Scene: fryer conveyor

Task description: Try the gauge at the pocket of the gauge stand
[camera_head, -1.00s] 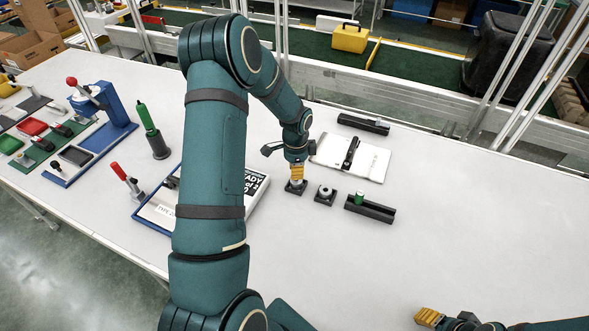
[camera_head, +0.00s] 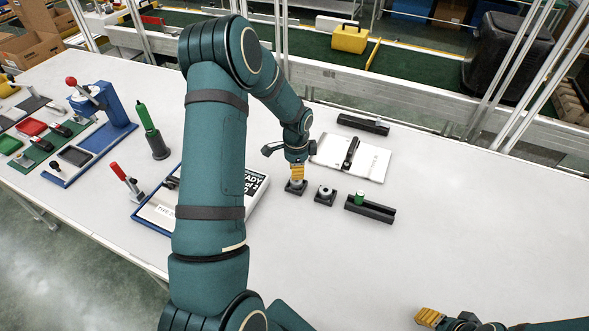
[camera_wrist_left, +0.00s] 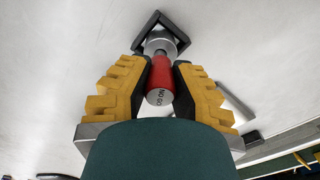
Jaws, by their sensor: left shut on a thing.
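My left gripper (camera_head: 297,172) is shut on a red cylindrical gauge (camera_wrist_left: 160,80), whose end face carries lettering that looks like NO GO. In the left wrist view the gauge sits between both yellow fingers, with a grey metal round piece (camera_wrist_left: 158,42) in a black square block (camera_wrist_left: 177,32) just beyond it. In the head view this block (camera_head: 296,188) is directly below the fingertips. I cannot tell whether the gauge is inside the round piece. My right gripper (camera_head: 430,317) is at the lower right edge.
A second black block with a metal ring (camera_head: 324,194) is close on the right. The table's right side is clear.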

